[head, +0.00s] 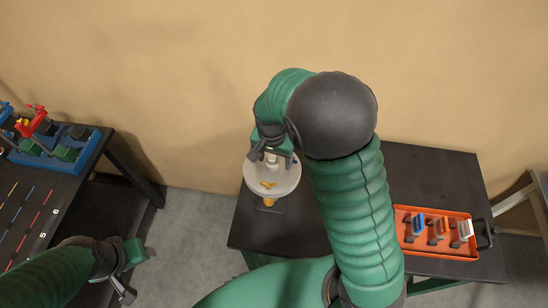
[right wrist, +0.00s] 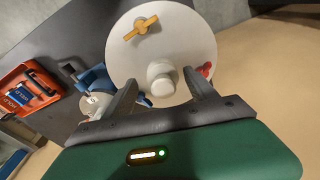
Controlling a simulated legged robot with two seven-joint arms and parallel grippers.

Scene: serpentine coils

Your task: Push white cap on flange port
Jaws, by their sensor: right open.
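A round white disc (head: 259,187) stands on the dark table, below my right gripper (head: 272,158). In the right wrist view the disc (right wrist: 190,40) carries a short white cylinder (right wrist: 161,78), which looks like the white cap on the flange port. My open right fingers are on either side of this cylinder, with a gap visible on each side. I cannot tell whether the cap is fully seated. A yellow-orange handle (right wrist: 141,28) and a red part (right wrist: 205,70) are also on the disc. My left gripper (head: 128,272) is at the lower left, away from the disc; its jaws are unclear.
An orange tray (head: 400,212) with blue, orange and white items is on the right of the dark table (head: 430,165). Another table at the left has a blue tray (head: 85,157) with coloured parts and numbered lines. The tan wall is close behind.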

